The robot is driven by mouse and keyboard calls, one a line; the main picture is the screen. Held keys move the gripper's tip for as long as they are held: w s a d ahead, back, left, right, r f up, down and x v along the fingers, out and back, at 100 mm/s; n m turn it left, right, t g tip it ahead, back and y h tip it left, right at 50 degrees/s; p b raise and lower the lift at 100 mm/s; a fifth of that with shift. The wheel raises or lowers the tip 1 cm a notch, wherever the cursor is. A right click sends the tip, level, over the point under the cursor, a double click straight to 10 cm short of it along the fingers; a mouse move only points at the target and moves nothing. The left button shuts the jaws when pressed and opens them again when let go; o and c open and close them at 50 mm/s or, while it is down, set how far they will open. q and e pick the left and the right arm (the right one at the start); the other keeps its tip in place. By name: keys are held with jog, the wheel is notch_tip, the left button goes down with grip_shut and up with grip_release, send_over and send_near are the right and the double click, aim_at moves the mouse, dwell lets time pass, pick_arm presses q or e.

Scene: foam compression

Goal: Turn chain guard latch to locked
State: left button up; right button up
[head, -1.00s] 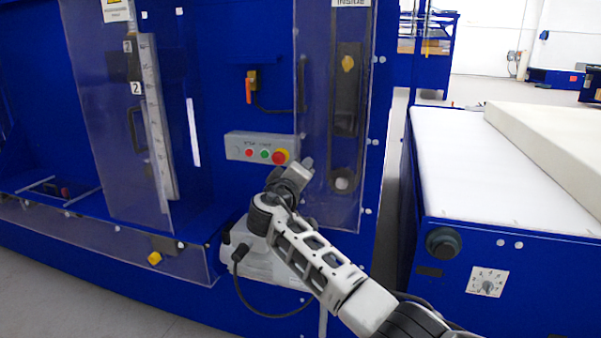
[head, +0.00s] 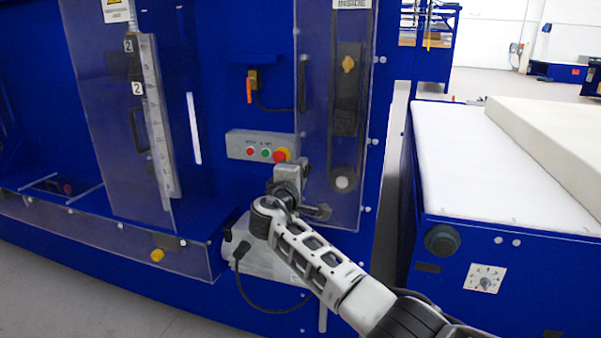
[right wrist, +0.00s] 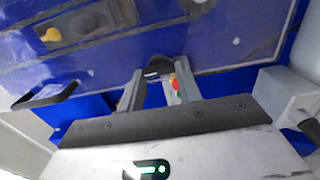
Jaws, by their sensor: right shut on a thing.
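The chain guard (head: 318,120) is a clear upright panel on the blue machine, over a dark chain drive. It also fills the upper part of the right wrist view (right wrist: 120,62). My right gripper (head: 291,170) is at the lower left edge of this panel, just below the button box. In the right wrist view its two fingers (right wrist: 158,76) are apart, with a small dark piece, apparently the latch (right wrist: 158,68), between their tips. The gripper hides the latch in the head view, so its lock position cannot be told. My left gripper is not in view.
A grey button box (head: 262,147) with a red stop button sits close above the gripper. A black guard handle (head: 302,85) and an orange-handled switch (head: 250,88) are higher up. A conveyor (head: 470,165) bearing a foam block (head: 560,140) stands at the right.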

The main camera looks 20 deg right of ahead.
jog(key=shift+f, duration=0.1)
dwell(0.3)
jog(key=o, duration=1)
jog(key=shift+s, duration=0.1)
jog(key=b+v, duration=0.1)
jog(key=v, duration=1.4)
jog(key=shift+s+a+b, duration=0.3)
jog(key=shift+b, duration=0.1)
